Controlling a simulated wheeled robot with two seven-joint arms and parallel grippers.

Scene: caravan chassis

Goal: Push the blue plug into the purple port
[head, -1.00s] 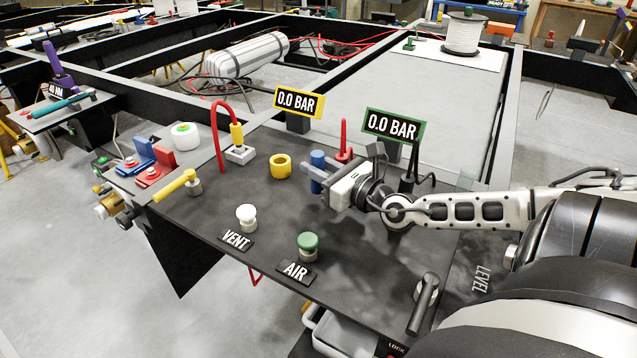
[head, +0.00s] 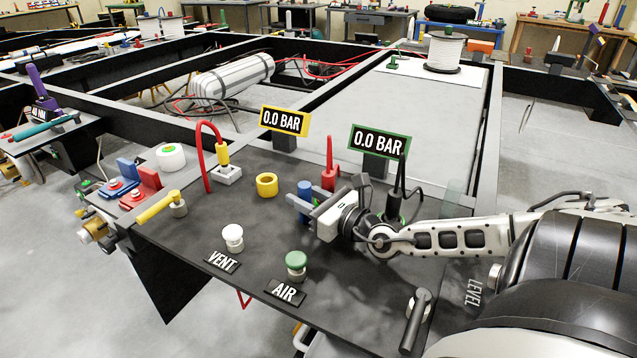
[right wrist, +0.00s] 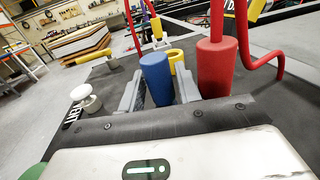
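The blue plug (head: 305,192) stands upright on the dark panel, left of the red plug. It also shows in the right wrist view (right wrist: 157,80). My right gripper (head: 315,206) is low over the panel, its two grey fingers on either side of the blue plug. In the right wrist view the fingers (right wrist: 159,92) look open, with a narrow gap beside the plug. The plug's lower end is hidden. I cannot make out a purple port; it may be hidden. A purple upright part (head: 37,85) shows at the far left. My left gripper is out of view.
The red plug (right wrist: 217,68) is close right of the fingers in the right wrist view. A yellow ring (head: 266,184) and the white VENT (head: 232,237) and green AIR (head: 296,264) knobs stand nearby. A green-framed gauge sign (head: 379,141) stands behind the wrist.

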